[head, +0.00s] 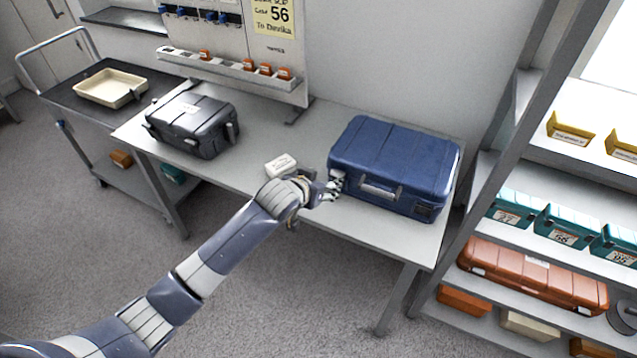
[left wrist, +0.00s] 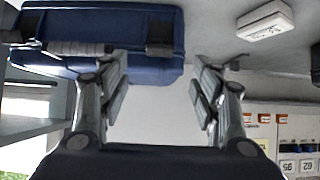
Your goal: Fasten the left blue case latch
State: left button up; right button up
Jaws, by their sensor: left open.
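The closed-looking blue case (head: 395,160) stands on the grey table, its carry handle (head: 380,190) on the front side. My left gripper (head: 330,190) is at the case's front left corner, by the left latch, which it partly hides in the head view. In the left wrist view, which looks upside down, the left latch (left wrist: 160,38) is a dark block on the blue case (left wrist: 100,20). I cannot tell whether the latch is up or down. My right gripper is not in view.
A white box (head: 281,165) lies on the table (head: 240,172) left of my gripper. A black case (head: 192,125) stands further left. A shelf rack with teal bins (head: 560,228) and an orange case (head: 530,275) is close on the right.

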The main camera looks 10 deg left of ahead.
pick_arm(q)
jog(key=shift+v, duration=1)
jog(key=shift+f, duration=0.2)
jog(key=t+h+b, duration=0.2)
jog(key=t+b, duration=0.5)
jog(key=b, duration=0.7)
send_near(336, 176)
jog(key=x, duration=0.7)
jog(key=shift+w, duration=0.35)
jog(key=c, duration=1.1)
